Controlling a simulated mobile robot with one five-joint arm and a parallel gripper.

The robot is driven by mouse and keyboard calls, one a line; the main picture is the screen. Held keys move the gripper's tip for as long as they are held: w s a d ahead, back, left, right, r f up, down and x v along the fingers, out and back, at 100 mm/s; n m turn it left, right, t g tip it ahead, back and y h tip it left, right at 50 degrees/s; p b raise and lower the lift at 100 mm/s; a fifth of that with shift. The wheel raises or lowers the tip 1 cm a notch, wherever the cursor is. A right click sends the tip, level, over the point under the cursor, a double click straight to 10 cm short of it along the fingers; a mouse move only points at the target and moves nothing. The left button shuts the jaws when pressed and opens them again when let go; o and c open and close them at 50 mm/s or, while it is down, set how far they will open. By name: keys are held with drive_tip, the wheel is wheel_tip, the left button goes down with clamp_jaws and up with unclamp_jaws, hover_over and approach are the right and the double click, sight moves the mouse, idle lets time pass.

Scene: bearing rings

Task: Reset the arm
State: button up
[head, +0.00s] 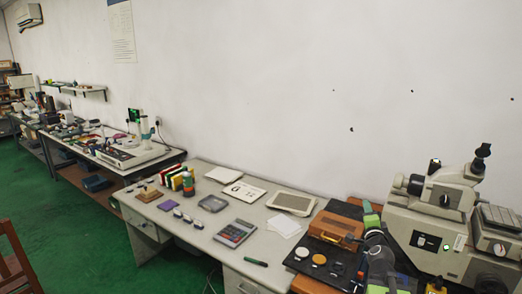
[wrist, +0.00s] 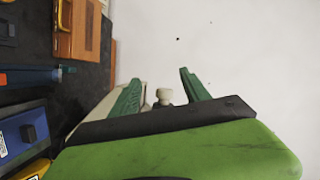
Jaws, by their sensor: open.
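My gripper (wrist: 159,76) is open in the wrist view. Its two green fingers stand apart with nothing held between them. A pale knob-like part (wrist: 165,96) shows beyond the gap; I cannot tell what it belongs to. In the head view, part of my arm appears at the lower right, between the black mat (head: 287,263) and the large microscope (head: 415,222). The fingertips are not clear there. A yellow disc (head: 319,259) and a paler disc (head: 302,252) lie on the mat, apart from my arm.
A brown wooden box (head: 336,228) stands at the mat's back; it also shows in the wrist view (wrist: 85,30).

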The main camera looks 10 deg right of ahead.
drive_tip(key=w+a+f+n+g+y, duration=0.1)
drive_tip(key=a+f+n+y, duration=0.25)
drive_tip(key=a, duration=0.65)
drive_tip(key=w+a+f+n+g+y, duration=0.1)
drive_tip(key=a+f+n+g+y, duration=0.2)
drive_tip(key=a, duration=0.6)
drive_tip(key=w+a+f+n+y, duration=0.15)
drive_tip(key=a+f+n, duration=0.25)
drive_tip(key=a, duration=0.6)
drive_tip(key=s+a+f+n+g, duration=0.6)
drive_tip(key=s+a+f, duration=0.1)
drive_tip(key=s+f, duration=0.15)
drive_tip(key=s+d+f+n+g+h, duration=0.1)
drive_tip(key=s+d+f+g, duration=0.1)
drive_tip(key=s, duration=0.4)
drive_tip(key=s+d+f+n+g+h, duration=0.1)
drive_tip(key=s+d+g, duration=0.2)
drive_tip(key=s, duration=0.3)
drive_tip(key=shift+s+d+f+g, duration=0.3)
drive_tip(key=shift+s+f+g, duration=0.05)
drive_tip(key=shift+g, duration=0.25)
drive_tip(key=shift+c, duration=0.2)
